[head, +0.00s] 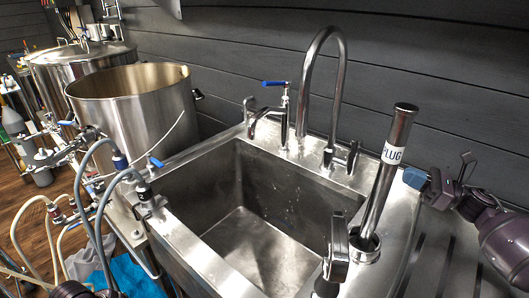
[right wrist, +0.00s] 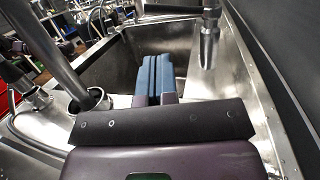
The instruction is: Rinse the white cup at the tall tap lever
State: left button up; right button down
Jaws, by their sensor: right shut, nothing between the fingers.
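No white cup shows in either view. The tall gooseneck tap (head: 340,75) rises behind the sink, with a small lever (head: 352,156) beside its lower right. A shorter tap with a blue handle (head: 275,84) stands just left of it. My right gripper (head: 416,179) is right of the sink, beyond the steel "PLUG" pipe, with its blue fingers pointing left. In the right wrist view its fingers (right wrist: 153,78) are shut together and empty, pointing toward the basin. My left gripper is not in view.
The steel sink (head: 250,240) looks empty. The upright "PLUG" pipe (head: 388,165) stands at the sink's right edge, close to my right gripper. A large open pot (head: 135,110) and hoses (head: 95,215) crowd the left. A dark wall (head: 430,60) rises behind.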

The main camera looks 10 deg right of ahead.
aim_at(355, 147)
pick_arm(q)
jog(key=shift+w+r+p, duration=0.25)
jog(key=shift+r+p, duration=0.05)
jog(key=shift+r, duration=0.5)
pick_arm(e)
jog(key=x, duration=1.2)
jog(key=shift+w+a, duration=0.15)
jog(key=shift+a, duration=0.05)
